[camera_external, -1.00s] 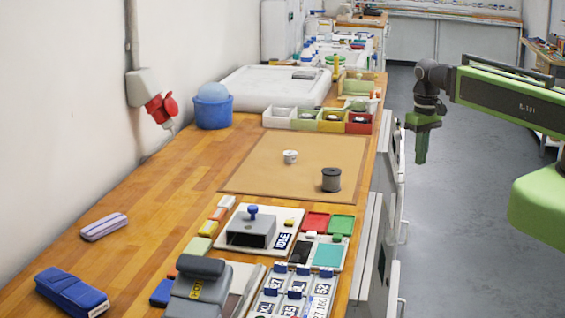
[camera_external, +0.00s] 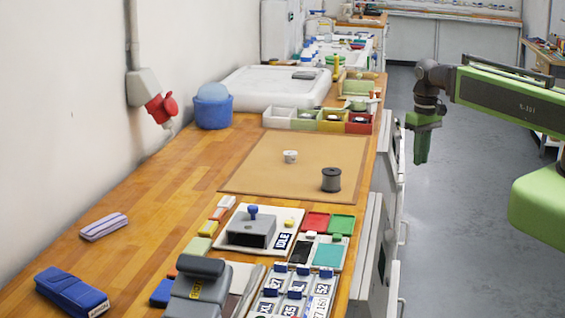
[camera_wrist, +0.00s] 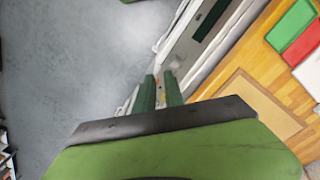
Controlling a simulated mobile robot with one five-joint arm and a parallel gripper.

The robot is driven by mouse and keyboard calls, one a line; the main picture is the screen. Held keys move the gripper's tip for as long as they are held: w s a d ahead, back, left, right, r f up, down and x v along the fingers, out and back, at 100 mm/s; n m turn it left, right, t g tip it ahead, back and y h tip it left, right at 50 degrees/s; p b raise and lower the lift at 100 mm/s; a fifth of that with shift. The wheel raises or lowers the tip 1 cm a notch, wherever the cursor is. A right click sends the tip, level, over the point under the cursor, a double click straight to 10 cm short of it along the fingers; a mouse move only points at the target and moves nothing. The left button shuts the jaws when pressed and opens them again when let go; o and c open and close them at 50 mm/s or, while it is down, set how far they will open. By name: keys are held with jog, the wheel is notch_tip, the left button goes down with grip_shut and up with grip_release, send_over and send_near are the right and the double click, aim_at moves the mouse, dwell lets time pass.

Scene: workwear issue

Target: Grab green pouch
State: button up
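I cannot make out a clear green pouch in either view. A light green item (camera_external: 358,87) lies at the far end of the wooden bench (camera_external: 150,165); it is too small to tell what it is. A blue pouch (camera_external: 71,291) and a lavender striped pouch (camera_external: 103,227) lie at the bench's near left. My gripper (camera_external: 421,160) hangs pointing down over the grey floor, right of the bench, touching nothing. In the wrist view its two green fingers (camera_wrist: 160,80) are apart with an empty gap.
A tan mat (camera_external: 265,170) holds a dark grey spool (camera_external: 331,180) and a small white roll (camera_external: 290,156). Coloured bins (camera_external: 345,128) and a blue bucket (camera_external: 212,112) stand behind. Open drawers (camera_external: 372,230) jut out along the bench's right side. The floor (camera_external: 460,230) is clear.

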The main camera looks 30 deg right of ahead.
jog(key=o, duration=1.4)
jog(key=shift+o, duration=0.2)
